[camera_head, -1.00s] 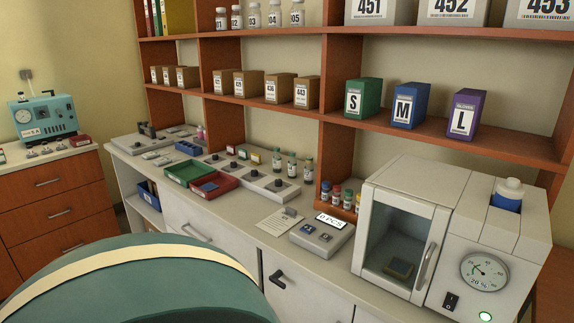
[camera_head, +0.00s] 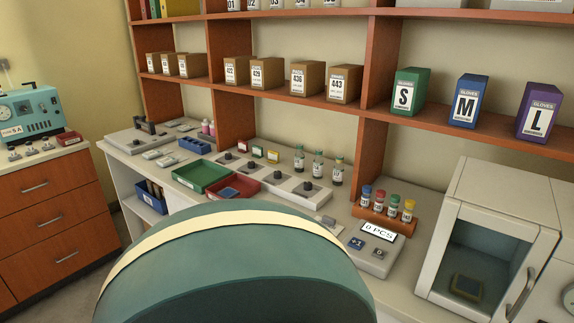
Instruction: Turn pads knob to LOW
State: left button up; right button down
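No label reading "pads" or "LOW" is legible, so I cannot tell which knob is the pads knob. A row of pale panels (camera_head: 290,186) on the long counter carries several black knobs, one of them the front knob (camera_head: 307,186). A teal device (camera_head: 28,113) with a round gauge and a "5A" label stands on the left cabinet. Small dark-topped controls (camera_head: 31,150) sit in front of it. Neither of my grippers is in view.
Green (camera_head: 200,176) and red (camera_head: 231,188) trays lie beside the panels. Capped vials (camera_head: 318,164), a "0 PCS" counter box (camera_head: 374,250) and a glass-door incubator (camera_head: 490,245) stand to the right. A large green rounded shape hides the lower middle.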

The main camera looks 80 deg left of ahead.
aim_at(277, 174)
jog(key=k+j+z, duration=0.2)
jog(key=j, duration=0.3)
jog(key=k+j+z, duration=0.15)
jog(key=k+j, duration=0.4)
jog(key=j, duration=0.15)
jog(key=k+j, duration=0.2)
jog(key=j, duration=0.15)
jog(key=k+j+z, duration=0.1)
jog(key=j, duration=0.25)
jog(key=k, duration=0.1)
